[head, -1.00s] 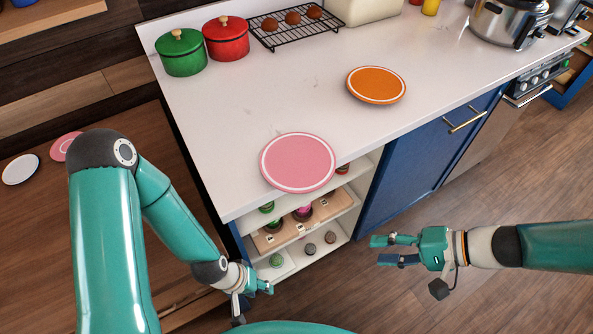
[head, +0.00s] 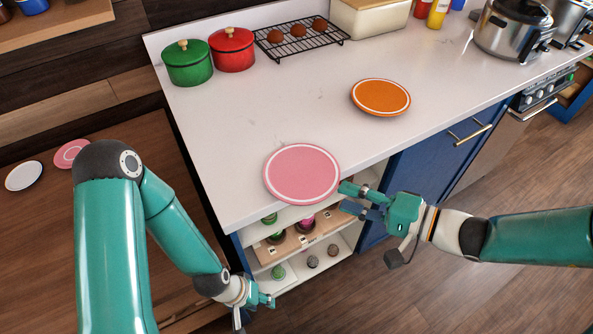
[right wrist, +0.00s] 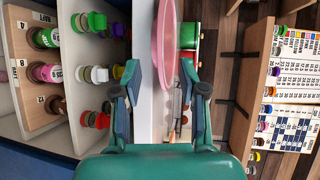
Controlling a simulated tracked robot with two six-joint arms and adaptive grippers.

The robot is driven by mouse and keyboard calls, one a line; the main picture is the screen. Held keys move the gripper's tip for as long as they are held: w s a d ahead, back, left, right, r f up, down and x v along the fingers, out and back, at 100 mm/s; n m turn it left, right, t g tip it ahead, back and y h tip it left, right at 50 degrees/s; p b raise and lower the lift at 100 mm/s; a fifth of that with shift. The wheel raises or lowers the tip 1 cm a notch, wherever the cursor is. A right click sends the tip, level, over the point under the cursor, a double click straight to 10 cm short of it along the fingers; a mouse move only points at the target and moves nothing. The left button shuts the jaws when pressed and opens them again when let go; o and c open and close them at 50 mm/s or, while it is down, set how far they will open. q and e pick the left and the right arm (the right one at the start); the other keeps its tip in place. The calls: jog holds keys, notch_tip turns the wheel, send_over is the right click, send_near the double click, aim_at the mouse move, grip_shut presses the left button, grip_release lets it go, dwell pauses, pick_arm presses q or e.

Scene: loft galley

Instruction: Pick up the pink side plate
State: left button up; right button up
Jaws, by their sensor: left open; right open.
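The pink side plate (head: 302,174) with a white ring lies flat on the white counter, its near edge at the counter's front edge. In the right wrist view the plate (right wrist: 165,45) shows edge-on, ahead of and between the fingers. My right gripper (head: 348,198) is open and empty, just right of the plate's near right rim, in front of the counter edge. It also shows in the right wrist view (right wrist: 158,80) with its fingers apart. My left gripper (head: 268,301) is low in front of the shelves, away from the plate; its fingers are small in view.
An orange plate (head: 381,97) lies further back on the counter (head: 230,130). Green (head: 188,63) and red (head: 232,50) pots and a black rack (head: 300,42) stand behind. Open shelves with small jars lie below the edge. Another pink plate (head: 71,153) and a white plate (head: 24,175) lie at left.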

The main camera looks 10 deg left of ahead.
aim_at(331, 191)
jog(key=shift+w+a, duration=0.2)
jog(key=shift+a, duration=0.3)
jog(key=p+x, duration=0.1)
jog(key=x, duration=0.3)
jog(key=shift+w+a+p, duration=0.15)
jog(key=shift+w+p, duration=0.05)
jog(key=shift+p, duration=0.2)
jog(key=shift+f, duration=0.1)
grip_shut()
